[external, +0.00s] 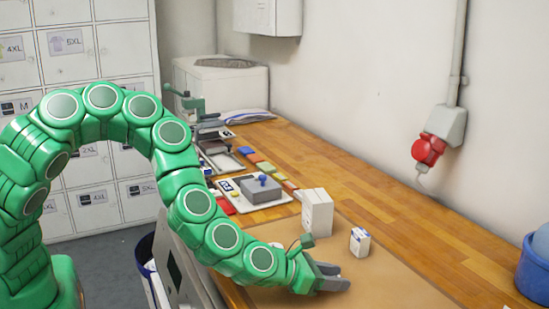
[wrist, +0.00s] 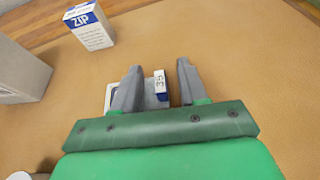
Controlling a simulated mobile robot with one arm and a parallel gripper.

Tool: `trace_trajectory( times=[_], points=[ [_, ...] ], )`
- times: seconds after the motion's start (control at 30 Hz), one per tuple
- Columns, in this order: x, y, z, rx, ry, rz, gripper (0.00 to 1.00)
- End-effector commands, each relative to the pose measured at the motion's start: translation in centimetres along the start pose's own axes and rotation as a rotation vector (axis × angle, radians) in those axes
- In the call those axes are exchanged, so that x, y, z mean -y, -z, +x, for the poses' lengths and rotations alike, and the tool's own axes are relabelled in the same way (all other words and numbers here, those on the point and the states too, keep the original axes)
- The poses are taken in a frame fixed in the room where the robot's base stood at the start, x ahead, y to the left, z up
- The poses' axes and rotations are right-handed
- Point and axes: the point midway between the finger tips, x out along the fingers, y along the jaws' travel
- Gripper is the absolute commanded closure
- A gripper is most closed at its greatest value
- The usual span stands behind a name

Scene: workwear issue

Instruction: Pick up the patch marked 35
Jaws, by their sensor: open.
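The patch (wrist: 160,82), white and blue with a "35" printed sideways, shows in the wrist view on the tan work surface. It appears between my two fingers, nearer the left one, and looks apart from the right one. A pale grey and white piece (wrist: 112,95) shows around the left finger, partly hidden by it; I cannot tell whether it belongs to the patch. My gripper (wrist: 159,66) is open with grey fingers. In the external view my gripper (external: 340,278) is low over the tan mat (external: 400,285), and the patch is hidden there.
A small white and blue ZIP box (wrist: 90,30) stands ahead and left in the wrist view; it also shows externally (external: 360,242). A larger white box (external: 317,212) stands beside it. A board with a grey block (external: 262,190) and coloured patches lies farther back. The mat's right side is clear.

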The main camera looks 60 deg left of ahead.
Motion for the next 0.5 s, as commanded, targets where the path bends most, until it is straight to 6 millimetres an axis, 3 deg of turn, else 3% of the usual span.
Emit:
trace_trajectory(
  times=[0.17, 0.43, 0.5],
  points=[
    [-0.01, -0.03, 0.00, 0.001, 0.000, 0.000, 0.57],
    [-0.02, -0.04, -0.01, 0.001, -0.001, 0.000, 0.97],
    [-0.02, -0.04, -0.01, 0.001, -0.001, 0.000, 1.00]
  ],
)
